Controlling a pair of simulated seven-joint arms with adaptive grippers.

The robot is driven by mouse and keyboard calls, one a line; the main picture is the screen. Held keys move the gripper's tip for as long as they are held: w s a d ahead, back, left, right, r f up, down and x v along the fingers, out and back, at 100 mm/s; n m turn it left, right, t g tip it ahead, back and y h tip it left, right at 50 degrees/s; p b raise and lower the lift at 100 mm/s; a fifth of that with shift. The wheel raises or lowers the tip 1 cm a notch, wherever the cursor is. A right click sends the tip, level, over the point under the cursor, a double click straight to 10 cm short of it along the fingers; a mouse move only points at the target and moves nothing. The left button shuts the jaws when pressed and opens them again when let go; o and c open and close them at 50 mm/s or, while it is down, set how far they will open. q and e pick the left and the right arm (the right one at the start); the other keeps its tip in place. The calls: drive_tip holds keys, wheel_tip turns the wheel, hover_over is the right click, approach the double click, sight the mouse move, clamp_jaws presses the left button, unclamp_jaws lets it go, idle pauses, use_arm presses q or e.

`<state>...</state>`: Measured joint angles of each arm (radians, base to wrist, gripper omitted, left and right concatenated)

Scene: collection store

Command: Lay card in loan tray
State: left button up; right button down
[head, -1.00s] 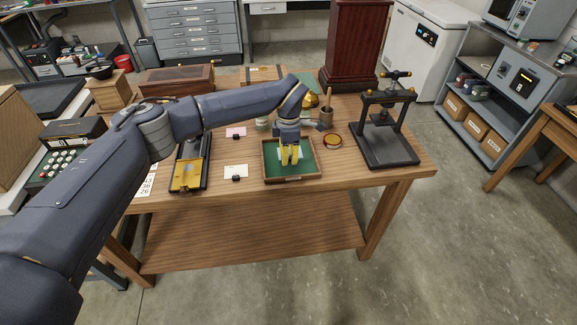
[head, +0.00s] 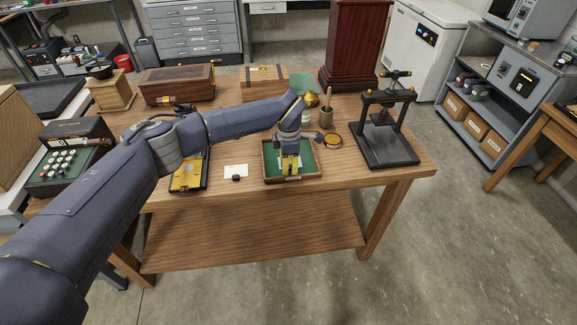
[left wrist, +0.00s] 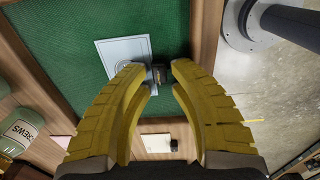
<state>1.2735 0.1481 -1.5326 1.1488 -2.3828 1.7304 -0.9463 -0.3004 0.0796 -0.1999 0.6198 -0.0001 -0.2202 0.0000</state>
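The pale blue card (left wrist: 122,52) lies on the green lining of the wooden loan tray (head: 293,180). In the left wrist view a small black clip (left wrist: 158,72) sits at the card's edge. The tray's wooden rim also shows in that view (left wrist: 205,30). My left gripper (head: 291,170) has yellow fingers and is low over the front part of the tray. In the left wrist view its fingertips (left wrist: 155,75) are spread, with the clip between them and gaps showing on both sides. In the head view the fingers partly hide the card. My right gripper is out of view.
A white card with a black clip (head: 235,172) lies on the table left of the tray. A black and yellow device (head: 188,175) is farther left. A dark press (head: 386,130), an amber dish (head: 332,141) and a mortar (head: 326,118) stand to the right and behind.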

use_arm(q)
drive_tip(key=shift+r, duration=0.1)
wheel_tip(320, 180, up, 12)
drive_tip(key=shift+r, duration=0.15)
idle(0.6)
drive_tip(key=shift+s, duration=0.15)
